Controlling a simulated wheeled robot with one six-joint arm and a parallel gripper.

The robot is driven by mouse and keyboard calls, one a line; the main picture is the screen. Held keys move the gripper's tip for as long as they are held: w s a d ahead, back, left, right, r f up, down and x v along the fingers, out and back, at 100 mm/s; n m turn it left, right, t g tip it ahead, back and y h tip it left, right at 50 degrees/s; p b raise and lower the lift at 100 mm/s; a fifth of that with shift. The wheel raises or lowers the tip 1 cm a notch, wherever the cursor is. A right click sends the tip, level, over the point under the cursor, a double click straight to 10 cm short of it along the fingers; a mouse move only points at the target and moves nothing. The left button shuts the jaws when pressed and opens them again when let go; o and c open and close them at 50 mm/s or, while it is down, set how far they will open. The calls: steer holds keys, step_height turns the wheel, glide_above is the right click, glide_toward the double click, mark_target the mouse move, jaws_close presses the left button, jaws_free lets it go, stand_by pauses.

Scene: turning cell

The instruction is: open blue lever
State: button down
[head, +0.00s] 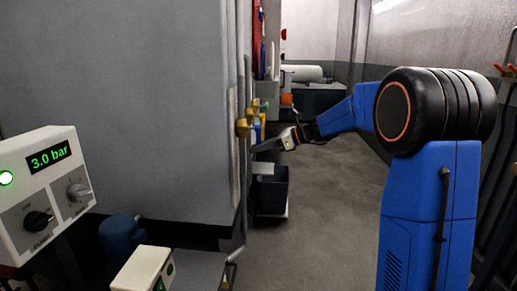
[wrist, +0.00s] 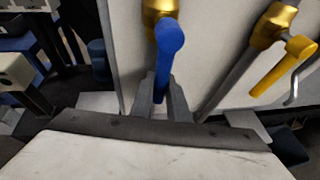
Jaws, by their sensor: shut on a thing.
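The blue lever (wrist: 168,45) sits on a brass valve body (wrist: 158,8) at the top middle of the wrist view. Its handle runs down toward the camera, roughly in line with the pipe behind it. My gripper (wrist: 165,92) has its two grey fingers on either side of the lever's lower end and is shut on it. In the head view my gripper (head: 262,149) reaches left to the valves beside the grey cabinet.
A yellow lever (wrist: 285,65) on another brass valve (wrist: 272,22) stands to the right on a neighbouring pipe. A large grey cabinet (head: 130,100) fills the left of the head view. A dark bin (head: 270,192) stands below my gripper. The floor (head: 325,215) to the right is clear.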

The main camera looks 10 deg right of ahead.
steer(key=c, duration=1.7)
jaws_free()
steer(key=v, duration=1.7)
steer(key=shift+s+d, duration=0.15)
